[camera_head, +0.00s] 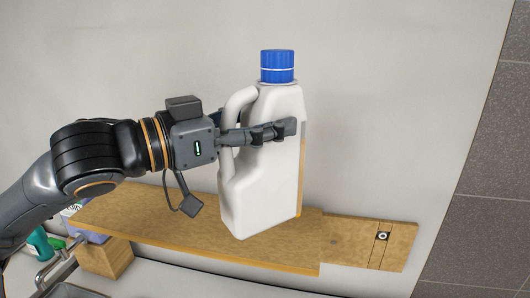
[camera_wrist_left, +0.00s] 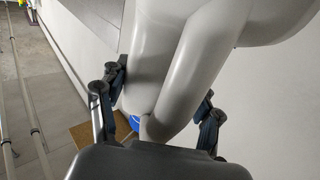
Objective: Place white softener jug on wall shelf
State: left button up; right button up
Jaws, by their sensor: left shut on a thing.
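The white softener jug (camera_head: 265,190) with a blue cap (camera_head: 277,66) is upright, leaning slightly, in the head view. My left gripper (camera_head: 278,131) is shut on its upper body from the left, with one finger across the near face; the far finger is mostly hidden. The wooden wall shelf (camera_head: 150,215) runs behind and below the jug. The jug's base overlaps the shelf board in the picture; I cannot tell whether it touches. In the left wrist view the jug (camera_wrist_left: 200,65) fills the space between the fingers. My right gripper is not in view.
A wooden block (camera_head: 105,259) is under the shelf's left end, and a flat wooden piece (camera_head: 400,238) is at its right end. A green bottle (camera_head: 39,243), a purple-white container (camera_head: 88,234) and a metal tap (camera_head: 52,268) are at lower left. The shelf's left part is clear.

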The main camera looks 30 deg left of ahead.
pick_arm(q)
jog(key=shift+w+a+r, duration=0.1)
jog(key=shift+w, duration=0.05)
jog(key=shift+w+a+p, duration=0.15)
jog(key=shift+w+p, duration=0.15)
jog(key=shift+p, duration=0.15)
jog(key=w+a+f+p, duration=0.3)
jog(key=w+f, duration=0.4)
jog(key=f, duration=0.4)
jog(key=shift+w+a+p, duration=0.35)
jog(key=shift+p, duration=0.1)
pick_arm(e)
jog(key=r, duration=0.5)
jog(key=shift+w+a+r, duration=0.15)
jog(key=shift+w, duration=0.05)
